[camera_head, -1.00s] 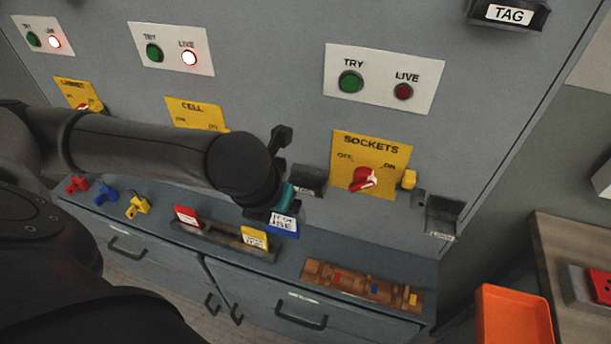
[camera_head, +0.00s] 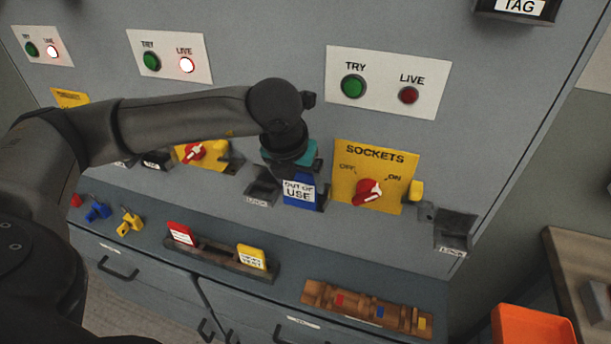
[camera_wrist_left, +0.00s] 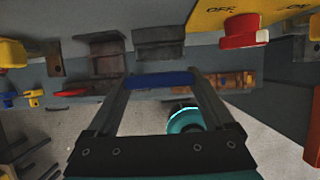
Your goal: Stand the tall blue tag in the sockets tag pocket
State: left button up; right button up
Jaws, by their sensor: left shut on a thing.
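My left gripper (camera_head: 300,172) is shut on the tall blue tag (camera_head: 299,194), marked OUT OF USE. The tag hangs upright below the gripper, just left of the yellow SOCKETS plate (camera_head: 345,190). In the left wrist view the fingers (camera_wrist_left: 161,80) grip the blue tag's edge (camera_wrist_left: 163,78). A dark pocket by the SOCKETS plate, seemingly the sockets tag pocket (camera_wrist_left: 158,42), lies close to the tag on the panel side. In the head view the tag mostly hides it; a dark edge (camera_head: 321,196) shows. I cannot tell whether they touch. My right gripper is out of view.
A second dark pocket (camera_head: 262,188) is just left of the tag. A red switch (camera_head: 368,191) and a yellow hasp (camera_head: 416,190) stand to the right. Below, a rack (camera_head: 212,252) holds red and yellow tags on the ledge, beside a brown holder (camera_head: 355,310).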

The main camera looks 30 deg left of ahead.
aim_at(305, 179)
pick_arm(q)
jog(key=shift+w+a+f, duration=0.25)
jog(key=shift+w+f, duration=0.65)
jog(key=shift+w, duration=0.1)
jog(key=shift+w+a+f, duration=0.25)
jog(key=shift+w+f, duration=0.65)
jog(key=shift+w, duration=0.1)
jog(key=shift+f, duration=0.1)
jog(key=o, duration=1.1)
jog(key=shift+c, duration=0.2)
jog(key=shift+r, duration=0.2)
jog(key=v, duration=1.2)
jog(key=shift+p, duration=0.4)
jog(key=shift+s+d+f, duration=0.1)
jog(key=shift+d+f, duration=0.05)
